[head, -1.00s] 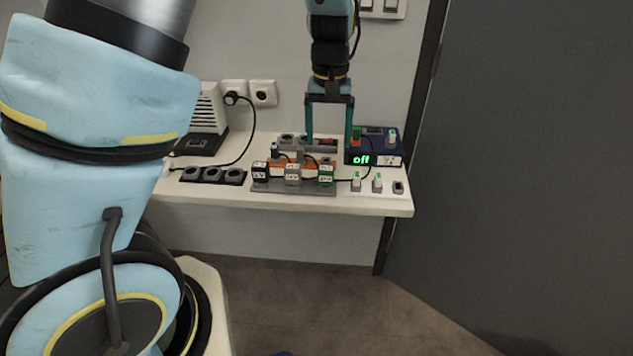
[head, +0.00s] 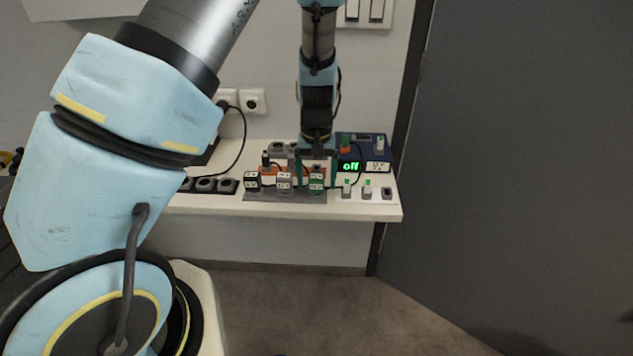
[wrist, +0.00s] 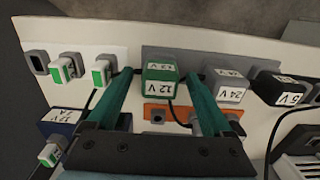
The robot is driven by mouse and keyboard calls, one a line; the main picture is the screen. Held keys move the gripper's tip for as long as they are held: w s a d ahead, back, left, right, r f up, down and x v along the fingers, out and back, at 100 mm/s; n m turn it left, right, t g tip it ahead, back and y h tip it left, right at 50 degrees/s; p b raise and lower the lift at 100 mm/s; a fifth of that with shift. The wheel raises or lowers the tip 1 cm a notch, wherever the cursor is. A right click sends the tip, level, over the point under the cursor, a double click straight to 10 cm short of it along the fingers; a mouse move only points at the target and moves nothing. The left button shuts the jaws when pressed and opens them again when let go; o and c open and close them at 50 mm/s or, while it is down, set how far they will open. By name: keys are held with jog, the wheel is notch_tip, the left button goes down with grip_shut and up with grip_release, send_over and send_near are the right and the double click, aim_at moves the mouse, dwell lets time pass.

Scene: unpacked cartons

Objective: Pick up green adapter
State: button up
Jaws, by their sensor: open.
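The green adapter (head: 316,183), with white "12 V" labels, stands on the grey holder strip (head: 262,197) at the right end of a row of adapters. In the wrist view the green adapter (wrist: 160,75) lies between the tips of my two teal fingers. My gripper (head: 316,184) is open around the adapter, pointing down, and also shows in the wrist view (wrist: 158,74). A gap shows on each side; I cannot tell whether a finger touches it. The adapter's lower part is hidden.
A grey 24 V adapter (wrist: 229,86) stands close beside one finger, with a black adapter (wrist: 278,88) beyond. Small green-topped plugs (head: 347,188) stand to the right. A blue box (head: 377,153) reading "off" is behind them. Cables run nearby.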

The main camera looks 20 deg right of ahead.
jog(key=shift+c, duration=0.2)
grip_shut()
dwell(0.5)
